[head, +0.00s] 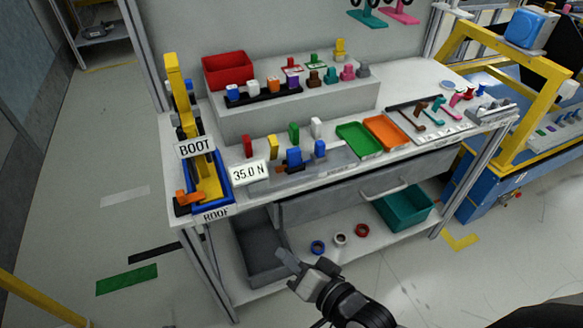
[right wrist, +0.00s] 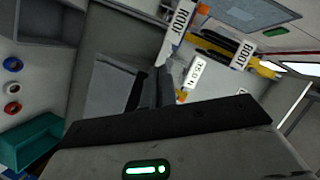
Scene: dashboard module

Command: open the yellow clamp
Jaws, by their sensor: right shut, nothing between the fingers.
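A yellow fixture that looks like the yellow clamp (head: 174,88) stands at the left end of the workbench in the head view. Its tall yellow arm points up beside a BOOT label, and a low yellow part (head: 208,187) lies in a blue frame with an orange piece (head: 187,198) at its front. Whether it is clamped on anything is unclear. Part of its yellow shows in the right wrist view (right wrist: 267,71). My right gripper (head: 284,261) is shut and empty, low in front of the bench and well apart from the clamp. My left gripper is not in view.
The workbench (head: 345,170) carries a 35.0 N sign (head: 249,173), a red bin (head: 228,70), green and orange trays and several coloured blocks. A grey bin (head: 258,250) and teal bin (head: 405,207) sit on the lower shelf.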

